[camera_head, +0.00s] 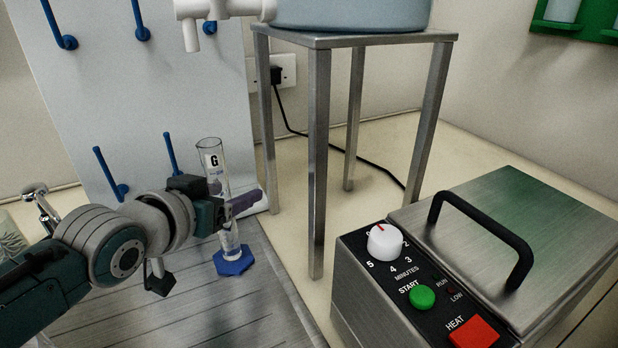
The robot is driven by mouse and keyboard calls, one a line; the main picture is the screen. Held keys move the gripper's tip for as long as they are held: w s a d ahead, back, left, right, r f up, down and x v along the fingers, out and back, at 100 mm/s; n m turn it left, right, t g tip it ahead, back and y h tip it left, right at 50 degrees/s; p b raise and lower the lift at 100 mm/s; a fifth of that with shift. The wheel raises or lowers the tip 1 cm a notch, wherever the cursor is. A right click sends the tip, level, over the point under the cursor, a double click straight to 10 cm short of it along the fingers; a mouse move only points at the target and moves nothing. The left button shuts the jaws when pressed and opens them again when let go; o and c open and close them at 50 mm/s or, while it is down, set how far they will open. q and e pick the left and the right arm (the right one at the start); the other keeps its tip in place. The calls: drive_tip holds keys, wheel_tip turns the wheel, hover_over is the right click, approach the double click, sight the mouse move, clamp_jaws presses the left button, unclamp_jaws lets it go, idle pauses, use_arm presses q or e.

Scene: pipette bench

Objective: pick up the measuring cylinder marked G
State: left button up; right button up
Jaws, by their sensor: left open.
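The measuring cylinder marked G (214,172) is clear glass or plastic with a white label and a blue hexagonal foot (233,262). It stands upright, or nearly so, on the grooved metal drainboard. My left gripper (238,205) reaches in from the left at the cylinder's mid-height, below the label. It is open. A dark finger crosses at the cylinder and hides part of its middle; I cannot tell whether it touches. The other finger is not clearly seen. My right gripper is not in view.
A metal stand (318,150) bearing a grey vessel (350,14) is right of the cylinder. A white pegboard (95,70) with blue pegs rises behind. A heating bath (540,235) with a black handle fills the right. The grooved drainboard (150,315) is bare in front.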

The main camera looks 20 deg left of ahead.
use_arm(q)
drive_tip(key=shift+w+f, duration=0.1)
drive_tip(key=shift+w, duration=0.15)
drive_tip(key=shift+c, duration=0.4)
clamp_jaws()
